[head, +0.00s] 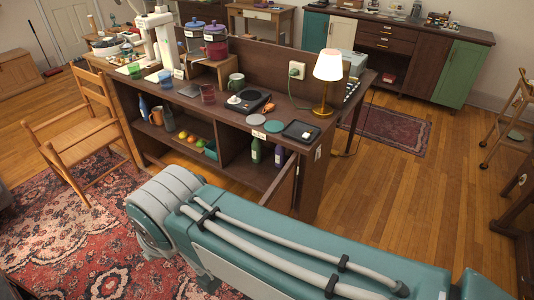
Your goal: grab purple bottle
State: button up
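A small purple bottle (279,156) stands upright on the lower shelf of the dark wooden counter (230,122), in the right-hand compartment. A green bottle (256,151) stands just to its left. An open cabinet door (283,188) juts toward me close to the right of the purple bottle. My teal arm crosses the foreground below the shelf, and my gripper is out of view.
A lamp (327,72), a black tray (301,132), a turntable (248,101) and several cups are on the counter top. A wooden chair (88,130) stands at left. Open wood floor (400,195) lies to the right, with a patterned rug (60,225) at lower left.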

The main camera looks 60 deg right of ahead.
aim_at(279, 151)
jog(key=i+z, duration=0.1)
jog(key=z, duration=1.9)
